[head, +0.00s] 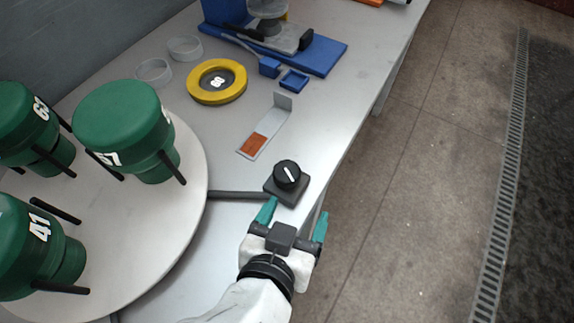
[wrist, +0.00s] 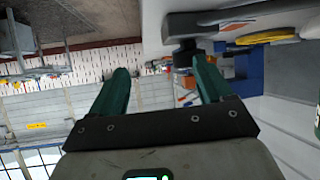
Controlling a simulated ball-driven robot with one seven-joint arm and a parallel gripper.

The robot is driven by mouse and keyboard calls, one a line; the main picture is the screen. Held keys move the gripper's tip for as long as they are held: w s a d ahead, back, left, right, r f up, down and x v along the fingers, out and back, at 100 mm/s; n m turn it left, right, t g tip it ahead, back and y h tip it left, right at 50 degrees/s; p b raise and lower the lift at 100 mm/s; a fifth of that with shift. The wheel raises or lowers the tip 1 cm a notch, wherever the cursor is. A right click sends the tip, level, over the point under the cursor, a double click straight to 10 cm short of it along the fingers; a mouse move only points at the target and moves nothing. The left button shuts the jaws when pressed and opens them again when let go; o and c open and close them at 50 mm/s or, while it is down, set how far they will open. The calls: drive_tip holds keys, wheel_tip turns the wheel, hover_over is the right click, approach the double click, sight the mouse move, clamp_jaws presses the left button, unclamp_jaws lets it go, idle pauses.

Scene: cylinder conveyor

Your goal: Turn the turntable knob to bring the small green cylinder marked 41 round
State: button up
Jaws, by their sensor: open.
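The black turntable knob (head: 287,175) with a white pointer line sits on a dark square base near the table's front edge. My gripper (head: 292,219) is open and empty, just in front of the knob and not around it. In the wrist view my gripper's teal fingers (wrist: 160,90) are spread, and the dark knob and base (wrist: 184,45) show by the right finger. The green cylinder marked 41 (head: 30,250) stands at the left on the pale round turntable (head: 185,240), partly cut off by the picture edge. Green cylinders marked 67 (head: 120,125) and 63 (head: 28,125) stand behind it.
A yellow ring (head: 205,95), clear rings (head: 153,72), a metal bracket (head: 270,125) and a blue-based device (head: 325,58) lie farther back on the table (head: 350,110). Open floor (head: 410,200) is at the right.

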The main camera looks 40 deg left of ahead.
sight(286, 174)
drive_tip(key=s+a+r+t+y, duration=0.1)
drive_tip(key=s+a+r, duration=0.2)
drive_tip(key=x, duration=1)
drive_tip(key=shift+w+f, duration=0.2)
drive_tip(key=shift+f, duration=0.1)
drive_tip(key=c, duration=1)
